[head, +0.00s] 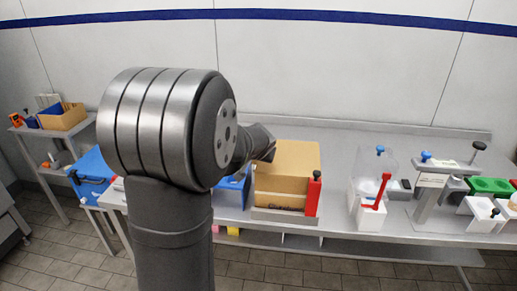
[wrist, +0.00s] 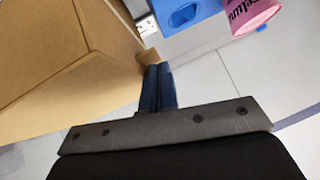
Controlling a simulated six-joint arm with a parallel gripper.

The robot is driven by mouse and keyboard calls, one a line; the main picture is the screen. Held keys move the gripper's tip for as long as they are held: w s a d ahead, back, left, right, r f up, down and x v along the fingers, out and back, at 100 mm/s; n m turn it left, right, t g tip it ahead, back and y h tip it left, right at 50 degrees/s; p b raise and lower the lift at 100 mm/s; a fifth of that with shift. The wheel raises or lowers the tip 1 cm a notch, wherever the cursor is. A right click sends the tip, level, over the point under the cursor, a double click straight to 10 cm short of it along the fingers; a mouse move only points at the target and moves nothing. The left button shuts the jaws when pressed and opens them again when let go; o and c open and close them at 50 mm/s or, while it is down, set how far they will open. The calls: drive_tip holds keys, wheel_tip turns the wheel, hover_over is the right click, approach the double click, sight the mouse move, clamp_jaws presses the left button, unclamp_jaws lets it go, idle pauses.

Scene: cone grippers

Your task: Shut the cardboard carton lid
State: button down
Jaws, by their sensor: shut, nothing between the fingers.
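The cardboard carton (head: 278,186) stands on the grey bench, right of my arm in the head view. My gripper (head: 268,152) is at the carton's upper left, partly behind my arm. In the wrist view, my gripper's blue fingers (wrist: 158,85) are together and empty, beside the carton's cardboard (wrist: 65,60). A tan corner is close to the fingertips; whether they touch cannot be told.
A red upright block (head: 314,194) stands at the carton's front right. A clear bin (head: 372,168) and a red-handled white item (head: 377,193) stand farther right. A blue box (head: 232,190) is left of the carton. The wrist view shows a pink cup (wrist: 252,14) and a blue holed object (wrist: 182,14).

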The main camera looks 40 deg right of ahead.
drive_tip(key=shift+a+f, duration=0.2)
drive_tip(key=shift+f, duration=0.25)
drive_tip(key=shift+f, duration=0.3)
drive_tip(key=shift+s+d+f, duration=0.25)
drive_tip(key=shift+s+d, duration=0.2)
drive_tip(key=shift+s, duration=0.1)
drive_tip(key=r, duration=0.5)
drive_tip(key=shift+w+r, duration=0.35)
drive_tip(key=w+a+v, duration=0.1)
drive_tip(key=v, duration=0.8)
drive_tip(key=shift+a+r, duration=0.4)
drive_tip(key=shift+a, duration=0.05)
drive_tip(key=shift+d+f, duration=0.1)
